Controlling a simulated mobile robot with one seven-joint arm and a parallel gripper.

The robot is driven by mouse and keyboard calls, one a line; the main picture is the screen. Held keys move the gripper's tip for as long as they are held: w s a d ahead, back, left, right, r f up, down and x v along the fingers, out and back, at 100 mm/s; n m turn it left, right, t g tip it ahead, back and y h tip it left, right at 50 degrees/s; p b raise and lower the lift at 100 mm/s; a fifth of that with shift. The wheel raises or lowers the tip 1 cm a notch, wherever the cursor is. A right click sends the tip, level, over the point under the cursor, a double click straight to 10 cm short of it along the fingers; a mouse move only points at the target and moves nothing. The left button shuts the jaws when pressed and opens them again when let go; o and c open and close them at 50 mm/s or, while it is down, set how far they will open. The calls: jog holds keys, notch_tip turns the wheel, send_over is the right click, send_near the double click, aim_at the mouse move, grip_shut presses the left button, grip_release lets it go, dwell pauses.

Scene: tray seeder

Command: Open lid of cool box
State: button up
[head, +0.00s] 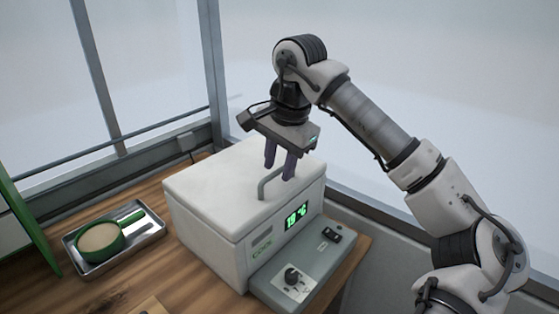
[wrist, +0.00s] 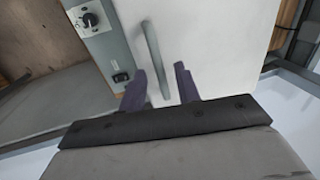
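The cool box (head: 205,190) is a white box with a flat lid and a green digital display on its front. Its lid is shut. A grey bar handle (head: 262,186) stands on the lid near the front edge; it also shows in the wrist view (wrist: 152,55). My gripper (head: 280,172) is above the lid, pointing down, just behind and to the right of the handle's near end in the head view. In the wrist view its two dark fingers (wrist: 160,86) are apart, with the handle's end showing between them. I cannot tell whether they are level with the handle.
A grey control panel (head: 318,262) with a knob and switch juts out at the box's front. A metal tray (head: 150,238) holding a green-handled sieve (head: 103,240) lies left on the wooden bench (head: 140,196). Window frames stand behind.

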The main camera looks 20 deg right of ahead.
grip_shut()
jog(key=shift+a+r, duration=0.1)
jog(key=shift+r, duration=0.05)
